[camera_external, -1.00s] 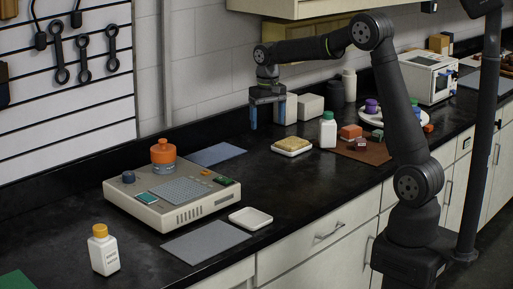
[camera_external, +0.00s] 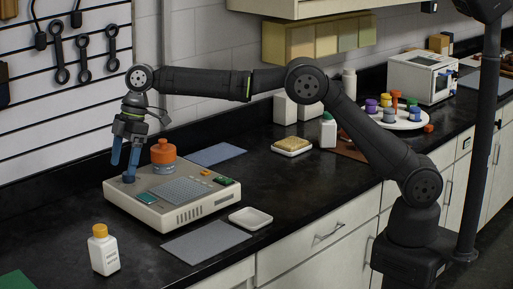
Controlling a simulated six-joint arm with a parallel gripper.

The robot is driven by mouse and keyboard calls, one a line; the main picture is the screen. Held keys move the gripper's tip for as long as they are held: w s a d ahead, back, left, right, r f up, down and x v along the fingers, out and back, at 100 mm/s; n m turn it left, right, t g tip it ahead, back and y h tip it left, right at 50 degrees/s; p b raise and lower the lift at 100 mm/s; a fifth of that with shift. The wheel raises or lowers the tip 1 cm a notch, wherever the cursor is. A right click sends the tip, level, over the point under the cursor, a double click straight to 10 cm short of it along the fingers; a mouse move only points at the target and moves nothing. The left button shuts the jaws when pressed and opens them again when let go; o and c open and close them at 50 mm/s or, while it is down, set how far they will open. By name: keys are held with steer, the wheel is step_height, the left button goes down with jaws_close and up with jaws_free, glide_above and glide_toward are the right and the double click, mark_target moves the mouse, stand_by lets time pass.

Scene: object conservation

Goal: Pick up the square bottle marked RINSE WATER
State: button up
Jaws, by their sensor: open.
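A white square bottle (camera_external: 105,256) with a yellow-orange cap stands upright on the black counter at the front left. It has small dark lettering on its front, too small to read surely. My gripper (camera_external: 122,169) is open and empty, its two blue fingers pointing down. In the picture it is above and slightly right of the bottle, over the left end of the beige device, clearly apart from the bottle.
The beige device (camera_external: 190,212) bears an orange round container (camera_external: 163,158). Grey mats, a small white tray (camera_external: 250,218) and a green-capped white bottle (camera_external: 327,134) are to the right. A green sheet (camera_external: 17,281) lies bottom left. The counter around the yellow-capped bottle is clear.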

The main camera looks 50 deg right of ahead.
mark_target(104, 225)
steer(key=s+a+n, duration=0.4)
steer(key=s+a, duration=0.3)
steer(key=a, duration=0.2)
steer(key=shift+g+y, duration=0.3)
steer(key=shift+y, duration=0.1)
steer(key=x, duration=1)
steer(key=shift+s+d+f, duration=0.1)
steer(key=shift+f, duration=0.25)
steer(key=shift+x, duration=3)
steer(key=shift+s+d, duration=0.1)
steer(key=shift+s, duration=0.05)
steer(key=shift+c, duration=0.5)
steer(key=c, duration=1.2)
steer(key=shift+o, duration=0.2)
steer(key=shift+r, duration=0.15)
